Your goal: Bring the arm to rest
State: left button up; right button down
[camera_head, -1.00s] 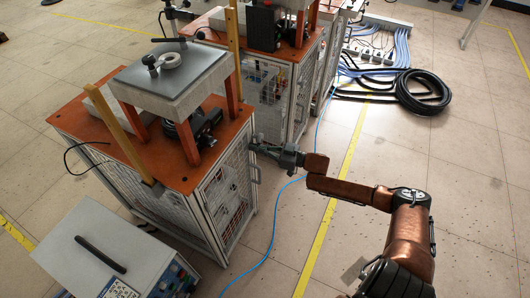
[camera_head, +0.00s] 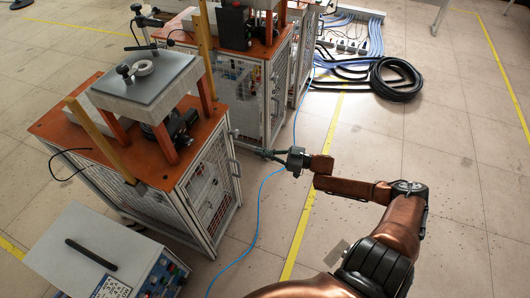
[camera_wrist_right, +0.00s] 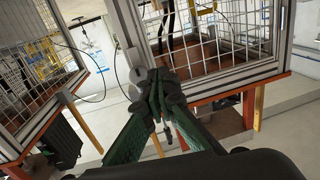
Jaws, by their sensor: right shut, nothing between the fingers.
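My right arm reaches in from the lower right in the head view. Its gripper (camera_head: 268,154) points left, just right of the nearest caged machine cart (camera_head: 215,190). In the right wrist view the fingers of the right gripper (camera_wrist_right: 158,84) meet at their tips, with nothing between them. The cage's metal frame corner shows just beyond the fingertips; I cannot tell whether they touch it. My left gripper is not in view.
A second caged cart (camera_head: 262,100) stands behind the first. A grey control box (camera_head: 75,240) is at lower left. A blue cable (camera_head: 259,215) runs across the floor near the gripper. A black hose coil (camera_head: 397,80) lies at upper right. The right-hand floor is open.

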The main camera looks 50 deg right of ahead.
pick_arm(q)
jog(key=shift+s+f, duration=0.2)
pick_arm(e)
jog(key=shift+s+d, duration=0.15)
jog(key=shift+s, duration=0.2)
